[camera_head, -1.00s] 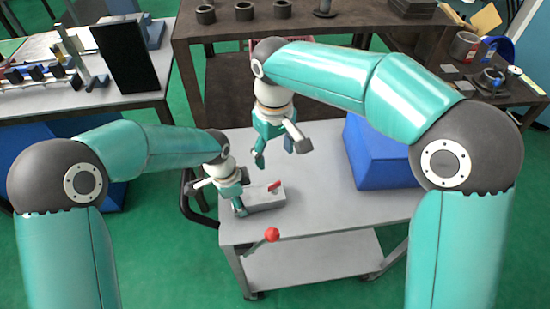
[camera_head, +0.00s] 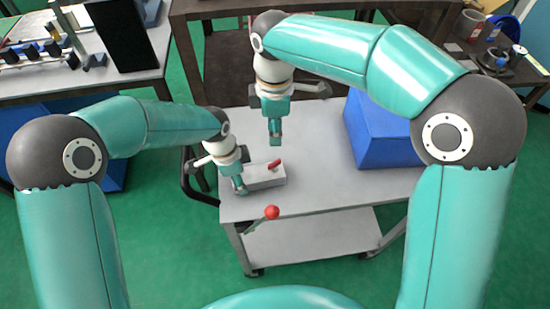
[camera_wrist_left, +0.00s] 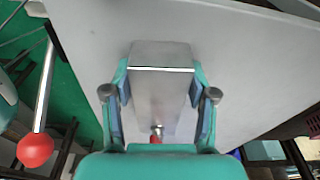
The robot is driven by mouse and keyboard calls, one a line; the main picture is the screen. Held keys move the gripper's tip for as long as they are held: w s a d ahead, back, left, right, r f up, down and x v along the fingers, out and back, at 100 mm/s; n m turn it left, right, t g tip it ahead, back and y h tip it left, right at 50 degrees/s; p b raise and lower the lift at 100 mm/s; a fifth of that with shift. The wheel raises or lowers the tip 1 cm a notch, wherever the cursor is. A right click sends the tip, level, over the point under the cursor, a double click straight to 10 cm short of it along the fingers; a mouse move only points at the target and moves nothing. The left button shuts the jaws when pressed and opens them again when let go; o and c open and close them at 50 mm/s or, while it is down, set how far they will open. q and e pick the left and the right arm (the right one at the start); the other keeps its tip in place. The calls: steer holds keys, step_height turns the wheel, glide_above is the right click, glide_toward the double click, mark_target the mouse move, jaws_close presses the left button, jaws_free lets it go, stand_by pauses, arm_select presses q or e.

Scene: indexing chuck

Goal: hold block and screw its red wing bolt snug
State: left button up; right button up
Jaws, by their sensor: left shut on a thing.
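The grey metal block (camera_head: 266,180) lies on the grey cart top near its left front edge. The red wing bolt (camera_head: 274,165) stands on its top face; how deep it sits is too small to tell. My left gripper (camera_head: 241,184) is shut on the block's left end. In the left wrist view its two fingers press on both sides of the block (camera_wrist_left: 160,85), with the red bolt (camera_wrist_left: 157,134) partly hidden by the gripper body. My right gripper (camera_head: 275,137) points down above the table, behind the block and apart from the bolt. Its fingers overlap from this angle.
A blue bin (camera_head: 380,135) stands on the right of the cart top (camera_head: 325,180). A red-knobbed lever (camera_head: 272,212) sticks out at the cart's front edge. A dark workbench (camera_head: 330,10) lies behind. The middle of the cart top is clear.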

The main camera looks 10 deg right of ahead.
mark_target(274, 163)
step_height(274, 163, down, 12)
steer(key=n, duration=0.6)
stand_by(0.4)
jaws_close()
